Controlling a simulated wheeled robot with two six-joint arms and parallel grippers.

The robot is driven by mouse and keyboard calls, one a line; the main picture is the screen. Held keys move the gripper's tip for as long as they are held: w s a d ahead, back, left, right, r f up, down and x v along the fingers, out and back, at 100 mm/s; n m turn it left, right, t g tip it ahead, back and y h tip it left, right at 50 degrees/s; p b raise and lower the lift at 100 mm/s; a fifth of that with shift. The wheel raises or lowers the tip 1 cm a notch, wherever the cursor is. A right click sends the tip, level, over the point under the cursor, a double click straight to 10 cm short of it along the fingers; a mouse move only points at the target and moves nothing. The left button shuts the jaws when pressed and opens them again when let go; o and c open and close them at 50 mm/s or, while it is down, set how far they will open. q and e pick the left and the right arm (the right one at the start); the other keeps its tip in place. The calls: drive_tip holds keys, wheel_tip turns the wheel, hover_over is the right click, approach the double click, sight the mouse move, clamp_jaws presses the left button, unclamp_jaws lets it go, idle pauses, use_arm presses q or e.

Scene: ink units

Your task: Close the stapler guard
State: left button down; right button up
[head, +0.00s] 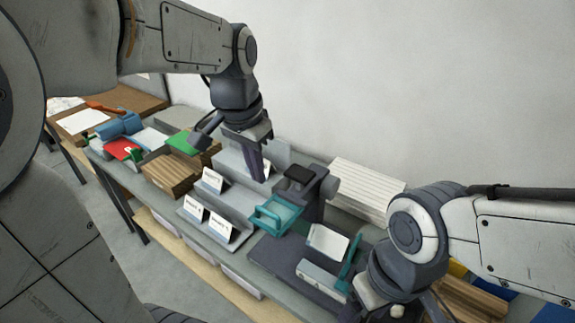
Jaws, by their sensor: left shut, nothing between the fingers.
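The stapler (314,190) is a dark grey machine with a black top, standing near the wall in the middle of the bench. Its guard (278,213) looks to be the teal frame that juts out at its front left; I cannot tell its exact angle. My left gripper (261,172) is shut and empty, pointing down just left of the stapler's head and above the guard, apparently apart from both. My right gripper (385,303) is at the lower right, right of the stapler, partly cut off by the bottom edge; its fingers do not show clearly.
A dark base plate (272,256) lies in front of the stapler, with a pale sheet (328,242) and a teal upright piece (350,263) near my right gripper. Grey stands with white labels (213,181) are to the left. A white stack (366,186) lies behind, by the wall.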

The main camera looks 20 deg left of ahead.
sight(267, 212)
use_arm(q)
drive_tip(key=f, duration=0.3)
drive_tip(key=w+f+p, duration=0.1)
drive_tip(key=f, duration=0.2)
drive_tip(key=f+p, duration=0.1)
drive_tip(key=f, duration=0.3)
drive_tip(key=shift+w+d, duration=0.15)
drive_tip(key=shift+d, duration=0.15)
drive_tip(key=shift+f, duration=0.3)
drive_tip(key=shift+w, duration=0.1)
